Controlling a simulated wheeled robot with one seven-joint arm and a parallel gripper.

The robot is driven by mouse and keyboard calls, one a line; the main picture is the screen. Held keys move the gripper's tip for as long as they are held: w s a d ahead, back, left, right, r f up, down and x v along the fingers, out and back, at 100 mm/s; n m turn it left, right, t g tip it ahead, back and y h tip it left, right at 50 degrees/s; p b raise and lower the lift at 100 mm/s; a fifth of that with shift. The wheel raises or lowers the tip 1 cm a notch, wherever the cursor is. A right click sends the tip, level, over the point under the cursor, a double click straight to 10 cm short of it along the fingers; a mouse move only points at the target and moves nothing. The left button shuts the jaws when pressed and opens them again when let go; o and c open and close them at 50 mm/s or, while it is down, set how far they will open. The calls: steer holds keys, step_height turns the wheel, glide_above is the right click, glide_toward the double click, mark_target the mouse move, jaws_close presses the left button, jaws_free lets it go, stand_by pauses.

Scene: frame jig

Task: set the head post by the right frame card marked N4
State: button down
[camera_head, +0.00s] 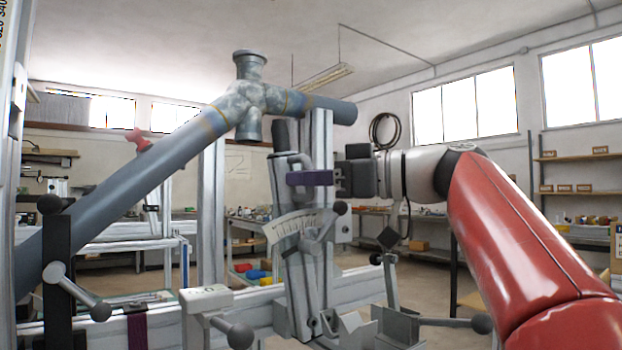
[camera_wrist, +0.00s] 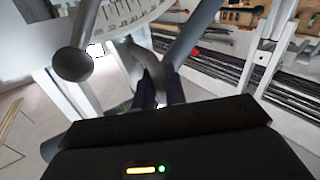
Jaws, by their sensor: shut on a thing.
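The head post (camera_head: 297,262) is a grey upright, tilted slightly, at the middle of the head view, under the blue-grey tube frame (camera_head: 150,165). A pale curved scale plate (camera_head: 300,226) with dark tick marks crosses it, and shows in the wrist view (camera_wrist: 128,14). My gripper (camera_head: 300,179) comes in from the right, its dark purple fingers at the post's upper part. In the wrist view my gripper (camera_wrist: 160,92) is shut on a curved grey piece (camera_wrist: 150,62) of the post. I cannot read an N4 mark; the held part is partly hidden by the fingers.
A white block (camera_head: 207,298) sits on the front rail (camera_head: 165,325). A V-shaped cradle (camera_head: 355,328) stands low at right. Shelves line the walls.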

steer(key=shift+s+a+f+n+h+b, duration=0.15)
steer(key=shift+s+a+f+n, duration=0.15)
steer(key=shift+a, duration=0.2)
steer(key=shift+s+a+f+n+h+b, duration=0.1)
steer(key=shift+s+a+n+h+b, duration=0.1)
steer(key=shift+s+a, duration=0.25)
steer(key=shift+s+a+f+n+h+b, duration=0.15)
steer(key=shift+s+a+n, duration=0.1)
steer(key=shift+a, duration=0.35)
steer(key=c, duration=1.5)
jaws_free()
steer(key=shift+d+r, duration=0.1)
steer(key=v, duration=0.7)
steer(key=shift+s+d, duration=0.15)
steer(key=shift+d, duration=0.2)
